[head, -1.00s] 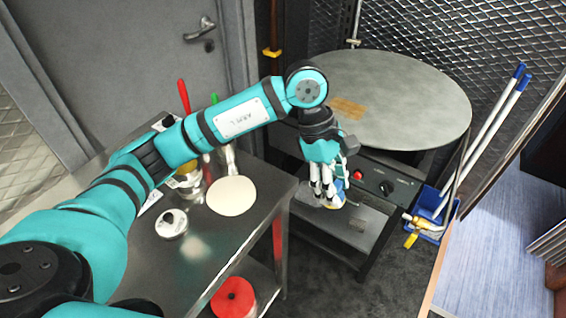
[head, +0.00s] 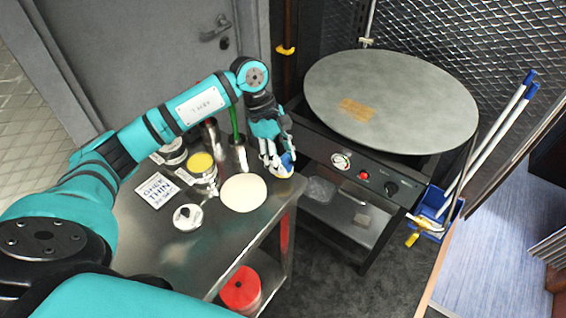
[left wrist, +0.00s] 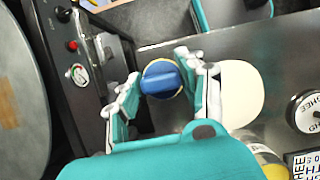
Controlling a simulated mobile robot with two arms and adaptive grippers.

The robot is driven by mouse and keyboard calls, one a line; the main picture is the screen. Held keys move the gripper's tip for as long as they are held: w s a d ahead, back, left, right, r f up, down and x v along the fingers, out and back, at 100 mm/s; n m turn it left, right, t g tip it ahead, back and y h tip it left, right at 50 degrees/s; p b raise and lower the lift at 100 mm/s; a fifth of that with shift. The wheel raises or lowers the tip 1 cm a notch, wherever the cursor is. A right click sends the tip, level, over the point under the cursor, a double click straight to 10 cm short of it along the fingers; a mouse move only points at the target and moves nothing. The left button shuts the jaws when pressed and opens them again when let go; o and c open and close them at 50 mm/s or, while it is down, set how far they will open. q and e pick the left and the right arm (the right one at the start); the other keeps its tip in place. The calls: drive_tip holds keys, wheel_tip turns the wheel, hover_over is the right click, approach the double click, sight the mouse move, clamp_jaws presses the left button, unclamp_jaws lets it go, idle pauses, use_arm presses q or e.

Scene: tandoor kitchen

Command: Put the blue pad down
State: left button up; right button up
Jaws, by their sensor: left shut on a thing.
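The blue pad (head: 288,159) is a small round piece with a blue grip and a pale yellowish base. It also shows in the left wrist view (left wrist: 161,79), between the fingers. My left gripper (head: 277,160) is shut on it, over the back right edge of the steel table (head: 214,258), just beyond the pale round disc (head: 243,193). Whether the pad's base touches the table is hard to tell. The fingers partly hide the pad in the head view. My right gripper is out of view.
A round griddle (head: 420,95) stands right of the table, with knobs on its front. On the table are a yellow-topped jar (head: 202,162), a white-lidded tin (head: 187,217), a printed card (head: 157,191) and a metal cup (head: 238,155) with a green-handled tool. A red tin (head: 240,290) sits below.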

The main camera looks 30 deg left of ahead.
use_arm(q)
wheel_tip(320, 180, down, 2)
drive_tip(key=shift+d+f+p, duration=0.1)
drive_tip(key=shift+f+p, duration=0.05)
drive_tip(key=shift+p, duration=0.4)
drive_tip(key=shift+f, duration=0.3)
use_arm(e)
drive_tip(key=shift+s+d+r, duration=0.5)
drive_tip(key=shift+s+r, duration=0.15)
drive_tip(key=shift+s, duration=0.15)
use_arm(q)
drive_tip(key=shift+f, duration=0.15)
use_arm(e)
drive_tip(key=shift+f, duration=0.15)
use_arm(q)
drive_tip(key=shift+f+b, duration=0.1)
drive_tip(key=shift+b, duration=0.25)
drive_tip(key=o, duration=1.1)
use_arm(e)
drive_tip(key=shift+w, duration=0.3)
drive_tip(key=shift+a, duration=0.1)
